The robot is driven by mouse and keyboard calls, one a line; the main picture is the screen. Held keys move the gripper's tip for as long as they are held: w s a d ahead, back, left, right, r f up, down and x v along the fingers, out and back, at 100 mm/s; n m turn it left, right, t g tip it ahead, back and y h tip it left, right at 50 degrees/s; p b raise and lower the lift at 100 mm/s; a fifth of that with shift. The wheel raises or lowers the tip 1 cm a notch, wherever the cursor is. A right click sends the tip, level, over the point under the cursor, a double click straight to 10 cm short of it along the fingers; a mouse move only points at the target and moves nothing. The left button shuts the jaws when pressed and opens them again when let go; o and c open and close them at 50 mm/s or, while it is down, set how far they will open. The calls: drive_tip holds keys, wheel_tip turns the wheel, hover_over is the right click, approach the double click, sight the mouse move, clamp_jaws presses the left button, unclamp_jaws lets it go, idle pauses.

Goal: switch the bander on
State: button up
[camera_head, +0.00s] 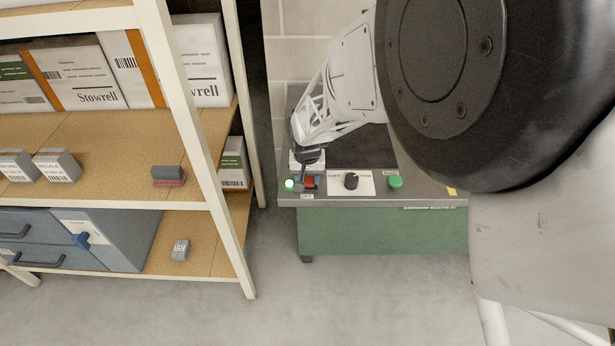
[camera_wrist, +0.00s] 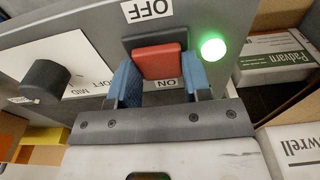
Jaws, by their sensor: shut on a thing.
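The bander (camera_head: 385,228) is a green cabinet with a dark grey top and a control strip along its front edge. Its red rocker switch (camera_head: 310,182) sits at the left of the strip, between OFF and ON labels. In the wrist view the red rocker (camera_wrist: 160,60) lies between the two blue fingers of my gripper (camera_wrist: 160,76), which is shut on it. The gripper (camera_head: 309,165) comes down on the switch from behind in the head view. A round lamp (camera_head: 289,184) left of the switch glows green; it also shows in the wrist view (camera_wrist: 213,48).
A black knob (camera_head: 351,181) and a green button (camera_head: 396,182) lie right of the switch. A shelf rack (camera_head: 215,180) with boxes stands close on the left. My arm covers the right side. Bare floor (camera_head: 340,300) lies in front.

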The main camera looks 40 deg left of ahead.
sight(308, 181)
drive_tip(key=o, duration=0.9)
drive_tip(key=shift+r, duration=0.1)
drive_tip(key=shift+s+d+r, duration=0.1)
drive_tip(key=shift+r, duration=1.8)
drive_tip(key=shift+s+d+r, duration=0.1)
drive_tip(key=shift+r, duration=1.8)
drive_tip(key=shift+w, duration=0.1)
